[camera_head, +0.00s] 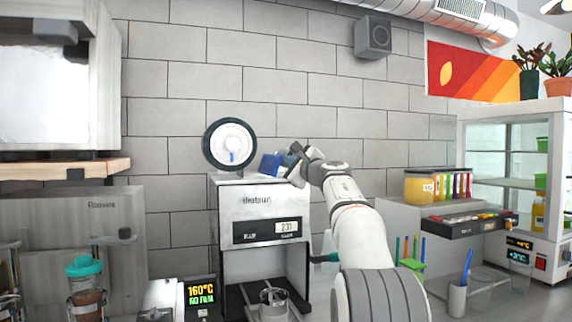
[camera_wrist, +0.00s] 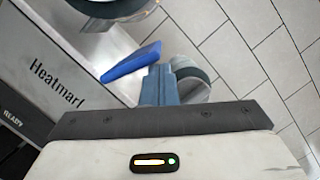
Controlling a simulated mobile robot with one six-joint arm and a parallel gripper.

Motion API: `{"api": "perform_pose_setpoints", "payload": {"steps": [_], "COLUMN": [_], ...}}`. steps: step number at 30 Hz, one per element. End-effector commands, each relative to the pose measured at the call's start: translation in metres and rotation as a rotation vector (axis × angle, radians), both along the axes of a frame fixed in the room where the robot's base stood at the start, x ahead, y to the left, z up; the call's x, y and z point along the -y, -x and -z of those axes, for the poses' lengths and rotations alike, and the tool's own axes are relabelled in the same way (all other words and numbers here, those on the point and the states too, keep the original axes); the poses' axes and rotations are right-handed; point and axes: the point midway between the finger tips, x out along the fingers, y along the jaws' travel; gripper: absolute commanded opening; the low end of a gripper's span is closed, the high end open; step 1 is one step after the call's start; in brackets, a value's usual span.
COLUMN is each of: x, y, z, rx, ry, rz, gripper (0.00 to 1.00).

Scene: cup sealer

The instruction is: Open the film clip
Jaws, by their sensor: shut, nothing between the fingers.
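The cup sealer (camera_head: 258,215) is a white and black machine marked "Heatmart", with a round white film roll (camera_head: 230,160) in a black rim on its top. A blue flap (camera_head: 269,164), which looks like the film clip, stands tilted beside the roll. In the wrist view the blue flap (camera_wrist: 130,63) slants up to the right, just left of my fingertips. My gripper (camera_head: 286,162) is at the top right of the sealer. Its blue-grey fingers (camera_wrist: 166,82) are together and empty, very close to the flap. I cannot tell if they touch it.
A small display (camera_head: 200,293) reads 160°C and "NO FILM". A metal cup holder (camera_head: 272,303) sits in the sealer's lower bay. A shelf unit (camera_head: 75,170) stands at left, and a tray of jars (camera_head: 438,187) and a glass cabinet (camera_head: 510,165) at right. The wall is close behind.

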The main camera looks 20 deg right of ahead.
Motion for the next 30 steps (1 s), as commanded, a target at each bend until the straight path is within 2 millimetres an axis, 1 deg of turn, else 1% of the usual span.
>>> {"api": "perform_pose_setpoints", "payload": {"steps": [14,17,22,23,24,30], "x": [0.000,0.006,0.032,0.037,0.037,0.047], "y": [0.000,-0.001,-0.002,0.000,0.014,0.058], "z": [0.001,0.004,0.016,0.018,0.019,0.022], "rx": [0.000,-0.001,-0.002,0.000,0.003,0.002], "ry": [-0.001,0.000,-0.001,0.000,0.001,0.000], "rz": [-0.002,-0.002,-0.004,-0.005,-0.004,-0.004], "gripper": [0.00,0.00,0.00,0.00,0.00,0.00]}}
